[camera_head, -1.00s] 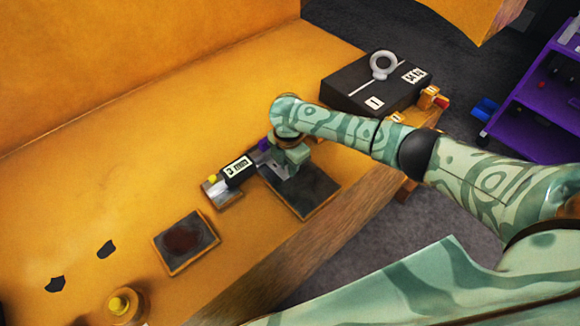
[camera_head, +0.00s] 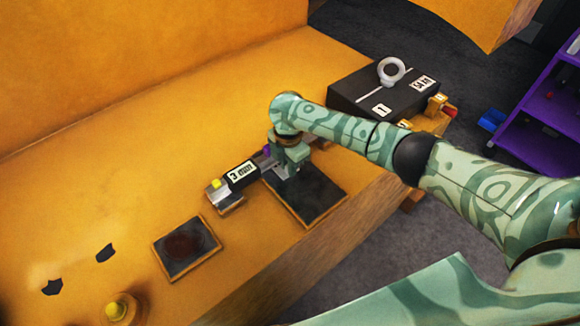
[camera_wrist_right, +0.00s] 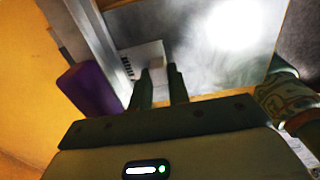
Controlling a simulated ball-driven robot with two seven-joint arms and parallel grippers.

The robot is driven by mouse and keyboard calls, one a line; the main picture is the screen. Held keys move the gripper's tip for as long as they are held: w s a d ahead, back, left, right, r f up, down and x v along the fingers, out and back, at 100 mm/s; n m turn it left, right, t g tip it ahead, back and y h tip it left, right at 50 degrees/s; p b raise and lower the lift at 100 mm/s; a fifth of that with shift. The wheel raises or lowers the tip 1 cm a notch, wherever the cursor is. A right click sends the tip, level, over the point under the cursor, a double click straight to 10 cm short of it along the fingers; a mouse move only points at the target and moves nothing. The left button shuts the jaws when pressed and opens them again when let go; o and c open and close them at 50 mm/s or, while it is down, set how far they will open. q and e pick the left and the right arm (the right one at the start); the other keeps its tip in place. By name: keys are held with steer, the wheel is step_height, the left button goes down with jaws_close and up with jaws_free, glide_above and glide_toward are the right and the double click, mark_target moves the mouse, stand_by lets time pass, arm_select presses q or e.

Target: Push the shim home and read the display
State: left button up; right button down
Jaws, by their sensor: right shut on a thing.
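A dark bar with a pale face reading "3 mm" (camera_head: 241,172) lies on the yellow bench; I cannot tell whether that face is the display. Its left end is silver with a yellow block (camera_head: 215,184) on top, and a purple piece (camera_head: 267,150) is at its right end. My right gripper (camera_head: 286,172) points down beside the purple piece, over a dark plate. In the right wrist view its fingers (camera_wrist_right: 160,84) are shut on a small pale tab (camera_wrist_right: 157,65), beside a white ticked strip. I cannot tell whether the tab belongs to the shim. My left gripper is not in view.
A black casting (camera_head: 355,99) with a grey eye, marked "1", stands at the bench's far right end. A dark-topped plate (camera_head: 187,249) and a yellow knob (camera_head: 117,311) are at the left. A purple shelf (camera_head: 540,112) stands beyond. The back of the bench is clear.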

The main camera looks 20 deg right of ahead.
steer(key=shift+w+a+b, duration=0.25)
steer(key=shift+w+b, duration=0.5)
steer(key=shift+w, duration=0.25)
steer(key=c, duration=1.3)
jaws_free()
steer(key=shift+o, duration=0.2)
step_height(320, 180, up, 16)
steer(key=p, duration=0.5)
steer(key=shift+r+p, duration=0.15)
steer(key=shift+p, duration=0.25)
